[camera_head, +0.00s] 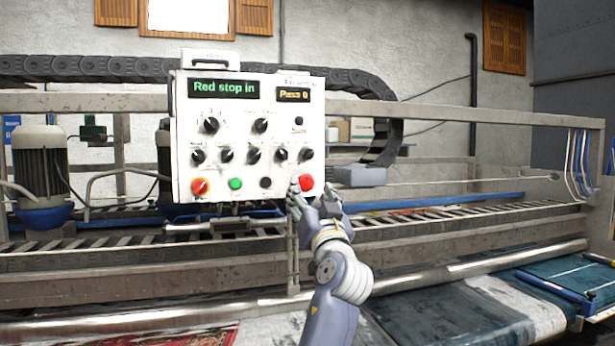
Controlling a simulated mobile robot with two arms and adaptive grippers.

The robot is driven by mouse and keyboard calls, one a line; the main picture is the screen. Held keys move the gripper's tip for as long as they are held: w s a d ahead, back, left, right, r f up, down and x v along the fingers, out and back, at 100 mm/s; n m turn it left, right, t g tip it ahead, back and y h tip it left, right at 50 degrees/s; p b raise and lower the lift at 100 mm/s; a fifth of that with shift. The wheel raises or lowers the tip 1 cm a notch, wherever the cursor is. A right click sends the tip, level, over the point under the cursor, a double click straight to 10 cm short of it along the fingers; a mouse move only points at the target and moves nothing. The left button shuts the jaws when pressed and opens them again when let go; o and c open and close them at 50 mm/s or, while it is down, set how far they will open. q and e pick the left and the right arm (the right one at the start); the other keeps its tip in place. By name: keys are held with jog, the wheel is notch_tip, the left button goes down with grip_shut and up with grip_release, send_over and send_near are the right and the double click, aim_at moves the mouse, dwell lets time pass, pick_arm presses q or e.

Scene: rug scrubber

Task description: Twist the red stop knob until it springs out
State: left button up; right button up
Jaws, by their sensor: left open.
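The red stop knob (306,183) is at the lower right of the white control panel (222,130). The panel's green display (223,88) reads "Red stop in", and a smaller orange display (293,94) appears to read "Pass 0". My left gripper (311,194) is open, right at the red knob and just below it, with one finger to the knob's left overlapping its edge. I cannot tell whether the fingers touch the knob. My right gripper is not in view.
Several black dials sit above. Machine rails, a roller (450,265) and rugs lie below and behind my arm.

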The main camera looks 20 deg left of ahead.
aim_at(306, 185)
pick_arm(q)
jog(key=p+x, duration=0.1)
jog(key=x, duration=0.3)
jog(key=shift+w+a, duration=0.15)
jog(key=shift+w, duration=0.1)
jog(key=shift+w+a+r+p, duration=0.2)
jog(key=shift+w+a+p, duration=0.1)
jog(key=shift+w, duration=0.2)
jog(key=shift+c, duration=0.3)
